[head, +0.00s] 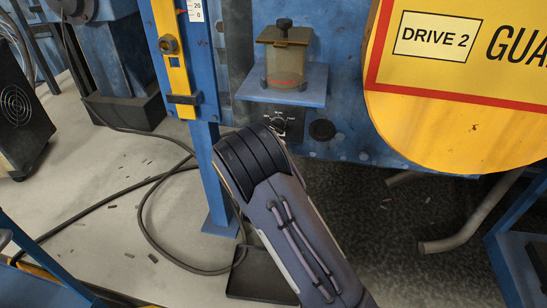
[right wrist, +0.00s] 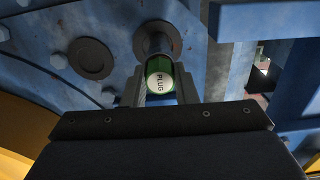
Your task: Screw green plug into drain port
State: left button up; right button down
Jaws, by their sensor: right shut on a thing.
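In the right wrist view the green plug (right wrist: 160,76) has a pale end face marked "PLUG". My right gripper (right wrist: 162,92) is shut on it, one finger on each side. The drain port (right wrist: 155,38) is a short dark metal stub in a round flange on the blue housing, directly beyond the plug. The plug's far end meets or overlaps the port's mouth; I cannot tell how deep it sits. In the head view my right arm reaches up under the blue shelf and hides the plug. My left gripper is in neither view.
A round dark cover (right wrist: 83,58) sits beside the port. A blue shelf (head: 300,93) with an amber sight box (head: 285,55) is above my right gripper. A yellow guard disc (head: 455,135) is to the right. A dark tray (head: 250,284) and black hose lie on the floor.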

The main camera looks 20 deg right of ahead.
jog(key=m+b, duration=1.9)
jog(key=m, duration=1)
jog(key=shift+w+r+m, duration=0.1)
jog(key=shift+r+m, duration=0.05)
jog(key=shift+m, duration=0.25)
jog(key=c, duration=1.4)
grip_release()
jog(key=shift+o, duration=0.2)
